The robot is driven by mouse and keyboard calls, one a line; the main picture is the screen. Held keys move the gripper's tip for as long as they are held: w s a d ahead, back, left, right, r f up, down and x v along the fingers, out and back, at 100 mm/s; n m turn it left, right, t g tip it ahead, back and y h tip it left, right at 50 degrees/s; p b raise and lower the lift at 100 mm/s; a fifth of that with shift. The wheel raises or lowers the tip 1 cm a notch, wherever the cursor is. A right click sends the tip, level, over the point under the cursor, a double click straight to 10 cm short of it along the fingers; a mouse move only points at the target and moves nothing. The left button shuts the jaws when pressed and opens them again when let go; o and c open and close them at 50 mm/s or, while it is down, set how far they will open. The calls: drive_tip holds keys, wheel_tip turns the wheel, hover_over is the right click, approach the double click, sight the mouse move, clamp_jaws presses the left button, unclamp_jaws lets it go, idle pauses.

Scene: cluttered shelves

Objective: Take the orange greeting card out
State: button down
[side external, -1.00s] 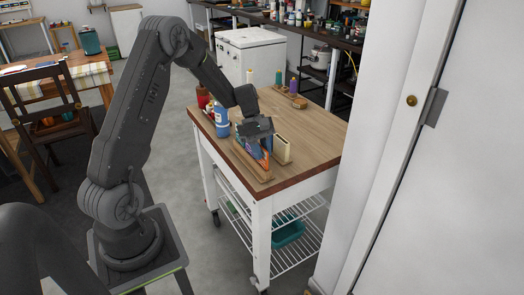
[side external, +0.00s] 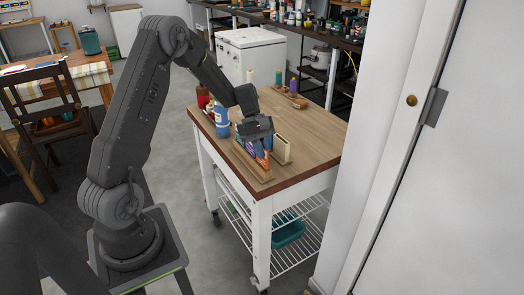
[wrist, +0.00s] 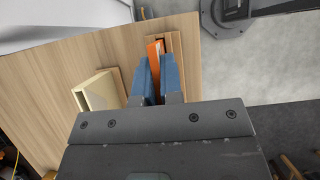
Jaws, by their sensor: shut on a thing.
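The orange greeting card (wrist: 154,52) shows in the wrist view as a thin upright edge between the two blue fingers of my gripper (wrist: 158,68). My gripper is shut on it. The card stands at a wooden holder (wrist: 176,44) on the cart top; the holder also shows in the side view (side external: 262,178). In the side view my gripper (side external: 257,143) is over the holder, and a small orange-red part of the card (side external: 263,160) shows below it. The fingers hide much of the card. I cannot tell whether its lower edge is clear of the holder.
A cream box-like item (side external: 282,149) stands just right of the holder. A blue bottle (side external: 222,121) and red containers stand at the cart's left edge. Candle-like items (side external: 293,85) stand at the back. The right part of the wooden cart top (side external: 318,135) is clear.

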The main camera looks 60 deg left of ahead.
drive_tip(key=shift+r, duration=0.25)
drive_tip(key=shift+r, duration=3.25)
